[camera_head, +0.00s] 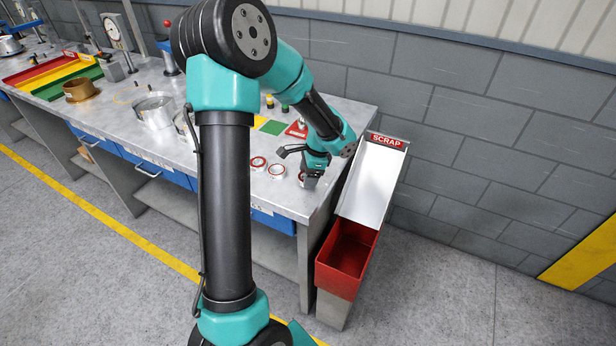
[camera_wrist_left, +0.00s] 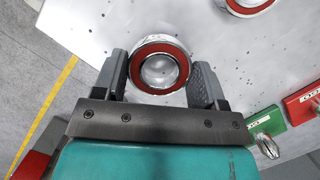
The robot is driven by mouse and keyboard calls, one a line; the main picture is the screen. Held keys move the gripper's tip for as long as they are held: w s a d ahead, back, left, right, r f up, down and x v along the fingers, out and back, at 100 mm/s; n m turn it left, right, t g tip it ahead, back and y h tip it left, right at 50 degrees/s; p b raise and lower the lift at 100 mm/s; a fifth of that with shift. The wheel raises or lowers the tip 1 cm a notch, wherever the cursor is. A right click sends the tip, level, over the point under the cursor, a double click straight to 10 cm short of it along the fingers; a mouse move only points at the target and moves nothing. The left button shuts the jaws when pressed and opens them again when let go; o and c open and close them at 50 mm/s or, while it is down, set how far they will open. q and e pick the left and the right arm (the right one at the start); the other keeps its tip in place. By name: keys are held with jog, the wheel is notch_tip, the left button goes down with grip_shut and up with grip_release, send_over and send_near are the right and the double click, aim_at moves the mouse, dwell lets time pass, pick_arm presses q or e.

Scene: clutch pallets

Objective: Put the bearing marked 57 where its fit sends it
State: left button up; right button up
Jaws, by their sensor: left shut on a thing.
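My left gripper (camera_head: 309,179) is low over the right end of the metal bench (camera_head: 205,158). In the left wrist view its two jaws (camera_wrist_left: 160,85) are closed around a bearing (camera_wrist_left: 160,47) with a red seal ring and silver rim. The marking on its rim is too small to read, so I cannot tell whether it is 57. Two similar red-ringed bearings stand on the bench left of the gripper: one (camera_head: 258,163) and another (camera_head: 277,170). One also shows at the top of the wrist view (camera_wrist_left: 250,3). My right gripper is not in view.
A scrap chute (camera_head: 372,183) with a red bin (camera_head: 346,252) stands off the bench's right end. A red, yellow and green tray (camera_head: 55,72), a brass ring (camera_head: 79,91) and a steel ring (camera_head: 153,109) are further left. A green pad (camera_head: 273,127) lies behind.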

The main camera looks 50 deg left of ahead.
pick_arm(q)
jog(key=shift+f, duration=0.6)
jog(key=shift+f, duration=0.15)
jog(key=o, duration=1.2)
jog(key=shift+c, duration=0.2)
jog(key=v, duration=1.2)
